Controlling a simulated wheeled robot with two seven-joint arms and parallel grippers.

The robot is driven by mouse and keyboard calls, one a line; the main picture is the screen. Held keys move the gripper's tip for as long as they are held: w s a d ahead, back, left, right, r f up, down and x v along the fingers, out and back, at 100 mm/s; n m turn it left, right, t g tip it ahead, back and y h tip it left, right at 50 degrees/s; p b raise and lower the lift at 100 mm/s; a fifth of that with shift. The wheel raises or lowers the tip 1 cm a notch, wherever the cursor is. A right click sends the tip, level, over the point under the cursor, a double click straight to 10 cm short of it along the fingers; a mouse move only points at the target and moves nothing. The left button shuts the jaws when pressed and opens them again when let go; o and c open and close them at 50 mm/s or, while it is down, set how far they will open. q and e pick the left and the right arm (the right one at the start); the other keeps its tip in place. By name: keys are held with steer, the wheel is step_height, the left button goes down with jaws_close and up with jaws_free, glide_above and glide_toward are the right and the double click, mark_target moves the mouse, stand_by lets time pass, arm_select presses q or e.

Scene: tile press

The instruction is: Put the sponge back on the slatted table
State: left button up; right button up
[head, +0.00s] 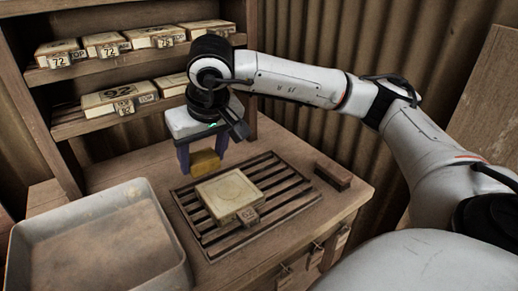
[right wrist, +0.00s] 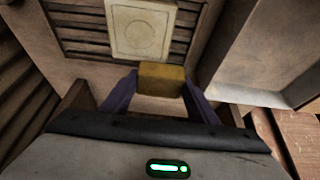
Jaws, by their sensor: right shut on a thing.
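The yellow-brown sponge (head: 205,162) is between the fingers of my right gripper (head: 203,165), which is shut on it. It also shows between the purple fingers in the right wrist view (right wrist: 161,78). In the head view the sponge appears at the back left end of the slatted table (head: 272,173); I cannot tell whether it touches the slats. A square pale tile mould (head: 229,194) with a tag marked 62 lies on the slats, in front of the sponge. My left gripper is not in view.
A grey metal tray (head: 95,245) stands at the front left. A dark wooden block (head: 333,175) lies right of the slats. Shelves (head: 110,68) with several numbered moulds stand behind. Corrugated walls close the back and right.

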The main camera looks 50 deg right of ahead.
steer(key=s+d+f+m+h+b, duration=0.1)
steer(key=d+f+m+b, duration=0.1)
steer(key=d, duration=1.4)
steer(key=s+d+f+m+h+b, duration=0.1)
steer(key=d+m+b, duration=0.15)
steer(key=d, duration=1.45)
steer(key=shift+g, duration=0.3)
steer(key=f, duration=0.2)
steer(key=f+b, duration=0.1)
steer(key=f, duration=0.1)
steer(key=f+b, duration=0.1)
steer(key=f, duration=0.1)
steer(key=shift+s+d+f, duration=0.1)
steer(key=shift+s+d, duration=0.1)
steer(key=shift+d, duration=0.1)
steer(key=shift+f, duration=0.2)
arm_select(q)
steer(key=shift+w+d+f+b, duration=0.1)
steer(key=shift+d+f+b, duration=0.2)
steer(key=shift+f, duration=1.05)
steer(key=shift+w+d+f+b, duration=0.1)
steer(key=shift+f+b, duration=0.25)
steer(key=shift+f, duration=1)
arm_select(e)
steer(key=shift+f, duration=1.8)
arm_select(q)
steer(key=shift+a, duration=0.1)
